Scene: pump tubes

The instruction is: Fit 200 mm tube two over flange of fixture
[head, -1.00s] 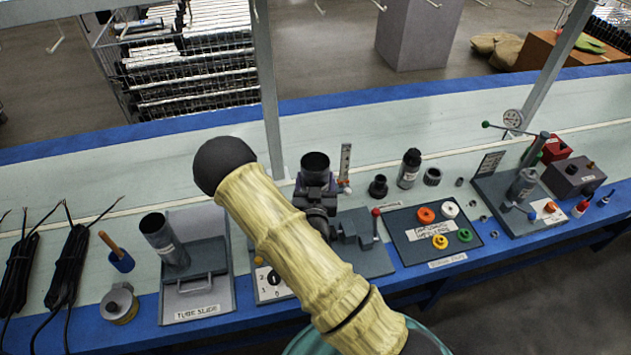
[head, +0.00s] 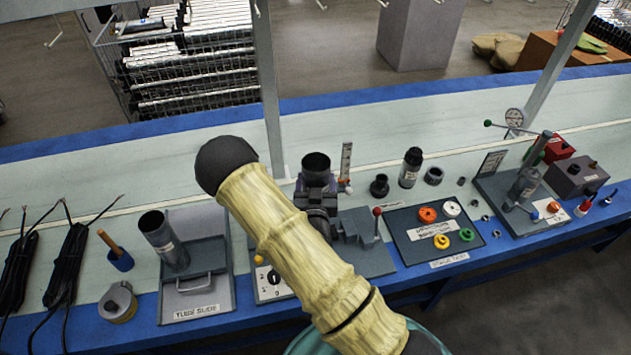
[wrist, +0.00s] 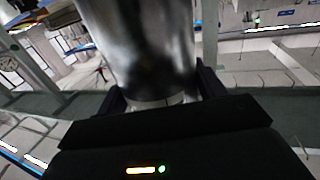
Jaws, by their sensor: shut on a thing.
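A metal tube (head: 316,163) stands upright in the dark jaws of my gripper (head: 316,187), its open end up, in the head view. In the wrist view the shiny tube (wrist: 140,45) fills the space between the fingers of my gripper (wrist: 162,92), which is shut on it. A grey fixture (head: 356,228) with a red-knobbed lever sits just right of and below the gripper on a grey plate. My arm and gripper hide the tube's lower end and any flange under it, so I cannot tell whether they touch.
Another tube (head: 165,241) leans on the tube slide (head: 196,300) at left. A board with coloured rings (head: 435,232) lies right of the fixture. A thin upright scale (head: 346,162) stands close behind the gripper. A gauge stand (head: 525,185) is farther right. The bench behind is clear.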

